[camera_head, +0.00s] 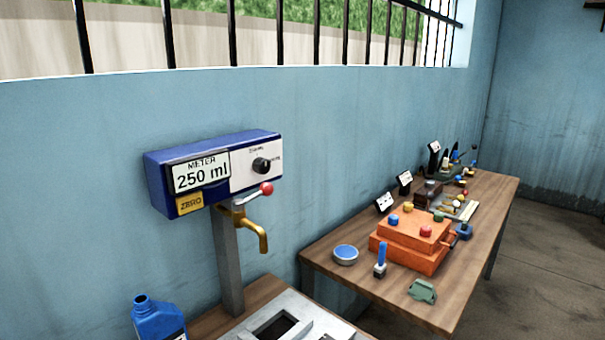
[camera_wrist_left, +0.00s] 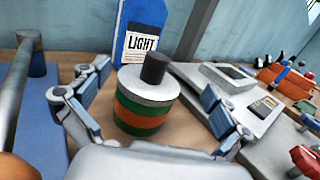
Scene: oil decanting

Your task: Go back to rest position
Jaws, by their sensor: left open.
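My left gripper (camera_wrist_left: 155,105) is open in the left wrist view, with its blue-padded fingers spread apart. Between and beyond the fingers stands a round green-and-orange banded object (camera_wrist_left: 143,112) with a grey top and a black knob. The fingers are apart from each other; whether either touches this object I cannot tell. A blue bottle labelled LIGHT (camera_wrist_left: 145,35) stands behind it. A blue bottle (camera_head: 157,318) also shows at the lower left in the head view. Neither gripper shows in the head view, and my right gripper is in no frame.
A blue meter box (camera_head: 215,172) reading 250 ml stands on a grey post, with a brass tap (camera_head: 253,232) below. A grey plate (camera_head: 305,320) lies on the near table. A second wooden table (camera_head: 335,265) holds an orange box (camera_head: 412,245), a blue bowl (camera_head: 345,253) and several small items.

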